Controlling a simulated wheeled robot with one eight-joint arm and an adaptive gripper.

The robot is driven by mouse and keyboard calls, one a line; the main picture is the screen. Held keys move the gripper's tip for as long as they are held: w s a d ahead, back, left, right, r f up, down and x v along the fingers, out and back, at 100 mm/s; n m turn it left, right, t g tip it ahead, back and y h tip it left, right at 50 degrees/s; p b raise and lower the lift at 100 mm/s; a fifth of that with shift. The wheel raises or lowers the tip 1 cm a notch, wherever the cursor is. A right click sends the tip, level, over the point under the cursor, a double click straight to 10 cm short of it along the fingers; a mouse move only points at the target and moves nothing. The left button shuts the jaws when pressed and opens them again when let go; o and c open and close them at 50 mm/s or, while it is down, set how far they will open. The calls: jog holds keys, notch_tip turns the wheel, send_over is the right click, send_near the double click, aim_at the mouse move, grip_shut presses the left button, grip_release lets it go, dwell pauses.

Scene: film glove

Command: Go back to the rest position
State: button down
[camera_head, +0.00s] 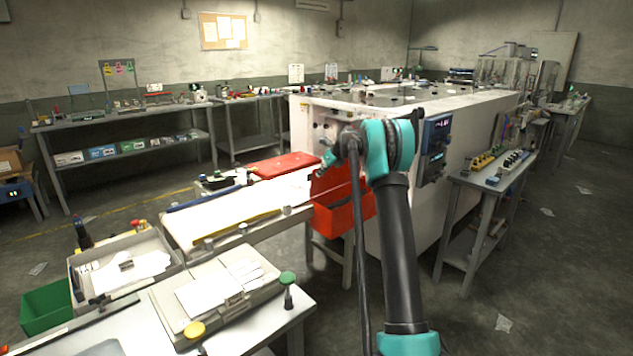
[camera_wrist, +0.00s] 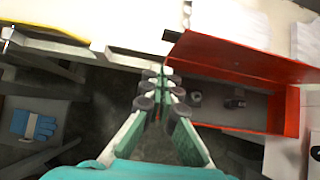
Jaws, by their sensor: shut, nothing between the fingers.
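In the head view my arm rises from the bottom and bends over at a teal joint. The small teal gripper end (camera_head: 326,162) shows left of that joint, just above the red bin (camera_head: 343,217). The arm hides part of the bin there.
A white-topped table (camera_head: 240,212) with a red lid (camera_head: 285,165) is left of the bin. A grey tray (camera_head: 78,284) and a flat case (camera_head: 262,290) lie front left.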

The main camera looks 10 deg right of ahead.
jog(key=s+r+n+g+h, duration=0.15)
jog(key=s+n, duration=1.25)
jog(key=s, duration=1.7)
jog(key=s+d+f+n+h, duration=0.1)
jog(key=s+f+n, duration=0.3)
jog(key=s, duration=0.7)
jog(key=s+d+f+n+h, duration=0.1)
jog(key=s+f+n, duration=0.4)
jog(key=s, duration=0.6)
jog(key=s+d+f+n+h, duration=0.1)
jog(key=s+f+n, duration=0.3)
jog(key=s, duration=0.7)
jog(key=shift+s+f+n+g, duration=0.15)
jog(key=shift+n+g, duration=0.2)
jog(key=shift+n, duration=0.55)
jog(key=shift+d, duration=0.1)
